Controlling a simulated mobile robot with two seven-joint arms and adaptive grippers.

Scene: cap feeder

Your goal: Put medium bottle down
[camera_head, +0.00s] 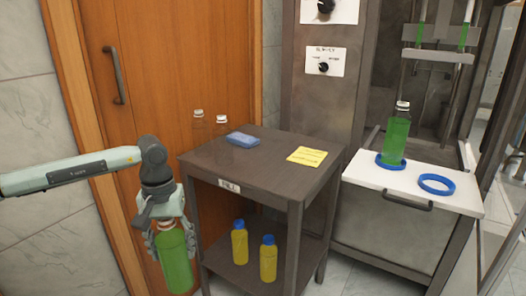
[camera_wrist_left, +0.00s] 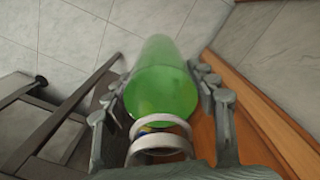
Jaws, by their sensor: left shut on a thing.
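My left gripper (camera_head: 168,224) is shut on a green bottle (camera_head: 176,262), holding it near the neck with the body hanging below, slightly tilted. The bottle is in front of the wooden door, left of the dark cart (camera_head: 190,160) and apart from it. In the left wrist view the green bottle (camera_wrist_left: 162,88) lies between the fingers, with a pale ring at its neck. Another green bottle (camera_head: 397,138) with a white cap stands upright in a blue ring (camera_head: 378,160) on the white shelf (camera_head: 362,182). A second blue ring (camera_head: 437,184) is empty. My right gripper is out of view.
The cart top holds two clear bottles (camera_head: 222,124), a blue item (camera_head: 243,139) and a yellow note pad (camera_head: 307,157); its front area is clear. Two yellow bottles (camera_head: 268,258) with blue caps stand on the lower shelf. Machine bars (camera_head: 438,56) rise behind the white shelf.

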